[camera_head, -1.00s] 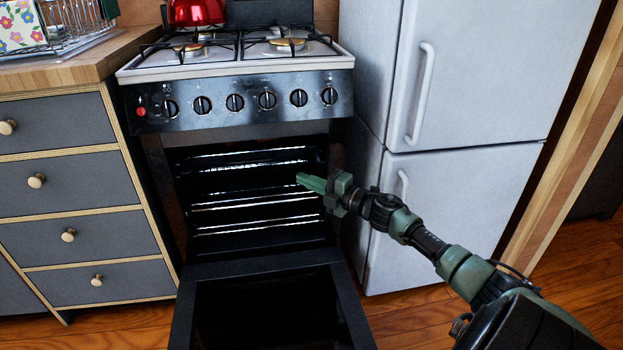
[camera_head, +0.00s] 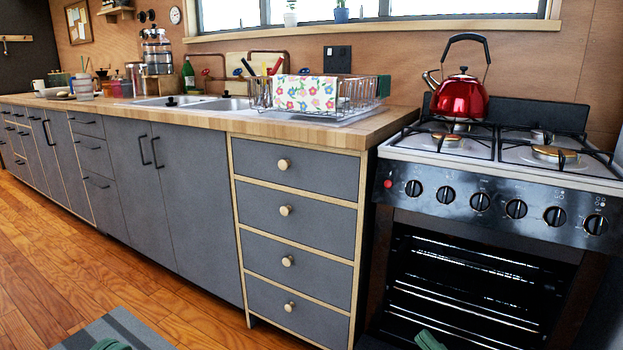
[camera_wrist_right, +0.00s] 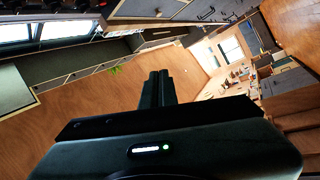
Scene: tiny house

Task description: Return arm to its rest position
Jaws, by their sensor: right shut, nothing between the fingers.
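My right gripper (camera_head: 430,341) shows only as a green tip at the bottom edge of the head view, in front of the oven opening. In the right wrist view its two dark fingers (camera_wrist_right: 159,86) are together, with nothing between them. A small green piece (camera_head: 111,345) at the bottom left of the head view looks like part of my left arm or gripper; its fingers cannot be made out. The oven (camera_head: 470,285) is open, with its racks visible inside.
Grey drawers (camera_head: 295,210) and cabinets run left from the stove under a wooden counter (camera_head: 330,135). A red kettle (camera_head: 460,98) stands on the stove top. A dish rack (camera_head: 350,95) is by the sink. The wooden floor (camera_head: 100,270) at left is mostly clear.

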